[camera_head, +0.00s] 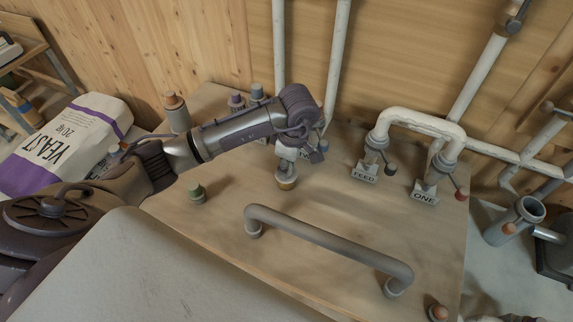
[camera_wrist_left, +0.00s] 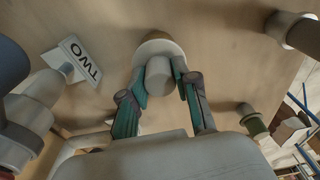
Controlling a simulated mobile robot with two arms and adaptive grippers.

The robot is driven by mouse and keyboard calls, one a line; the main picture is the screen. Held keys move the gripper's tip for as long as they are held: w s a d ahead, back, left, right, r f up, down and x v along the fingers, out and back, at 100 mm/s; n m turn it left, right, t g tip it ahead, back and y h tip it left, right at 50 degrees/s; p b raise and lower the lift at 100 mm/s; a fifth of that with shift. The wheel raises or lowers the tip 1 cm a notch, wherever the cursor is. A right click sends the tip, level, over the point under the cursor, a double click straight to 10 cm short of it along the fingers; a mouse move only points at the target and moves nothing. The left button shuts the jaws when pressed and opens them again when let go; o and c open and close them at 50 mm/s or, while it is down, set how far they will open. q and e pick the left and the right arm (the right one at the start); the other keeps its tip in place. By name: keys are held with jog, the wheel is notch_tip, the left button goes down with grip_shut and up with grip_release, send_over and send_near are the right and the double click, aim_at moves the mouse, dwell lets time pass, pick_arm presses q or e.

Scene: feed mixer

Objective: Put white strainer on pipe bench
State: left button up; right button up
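The pipe bench (camera_head: 235,215) is a wooden top in the middle of the head view. My left gripper (camera_head: 288,168) is over its middle, pointing down. A small white strainer (camera_head: 286,183) with a yellowish lower edge is at its fingertips, at or just above the bench top; I cannot tell which. In the left wrist view the strainer (camera_wrist_left: 159,75) is a white cylinder with a wider rim. The left gripper's fingers (camera_wrist_left: 160,88) are on both sides of it and appear to touch it. My right gripper is in neither view.
White pipes labelled FEED (camera_head: 366,174) and ONE (camera_head: 425,196) stand to the right. A grey bent pipe handle (camera_head: 325,240) lies in front. A green-capped stub (camera_head: 196,192) and orange-topped stub (camera_head: 176,112) are left, beside a yeast bag (camera_head: 75,140).

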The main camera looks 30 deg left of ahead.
pick_arm(q)
jog(key=o, duration=0.3)
jog(key=shift+o, duration=0.2)
jog(key=shift+r, duration=0.25)
jog(key=r, duration=0.2)
jog(key=r+b, duration=0.1)
jog(key=r, duration=0.1)
jog(key=r+b, duration=0.1)
jog(key=r, duration=0.1)
jog(key=shift+w+d, duration=0.15)
jog(key=shift+d, duration=0.2)
jog(key=r, duration=0.5)
jog(key=shift+d+r, duration=0.3)
jog(key=shift+d, duration=0.05)
